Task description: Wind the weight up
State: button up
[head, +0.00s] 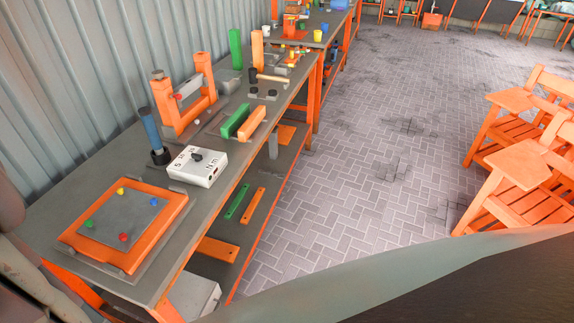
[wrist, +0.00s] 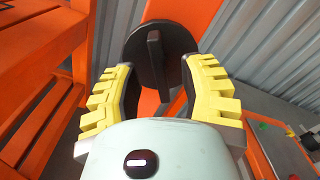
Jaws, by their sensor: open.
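A black round knob (wrist: 170,42) with a raised straight bar across its face sits in front of an orange upright in the wrist view. The bar stands nearly upright in the picture. My gripper (wrist: 158,66) is open, with its yellow ridged fingers either side of the bar and their tips over the lower part of the disc. A gap shows between each finger and the bar; I cannot tell whether the fingers touch the disc. I cannot make out a weight or its line in the wrist view. The knob and my gripper do not show in the head view.
A long grey bench (head: 105,190) bears an orange tray (head: 72,238) with coloured pegs, a white box (head: 205,172) with a black dial, and an orange frame (head: 205,98). Orange chairs (head: 520,165) stand at right on open paved floor. Orange shelving (wrist: 45,50) is close at left in the wrist view.

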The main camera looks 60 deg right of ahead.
jog(key=shift+x, duration=1.3)
jog(key=shift+o, duration=0.5)
grip_shut()
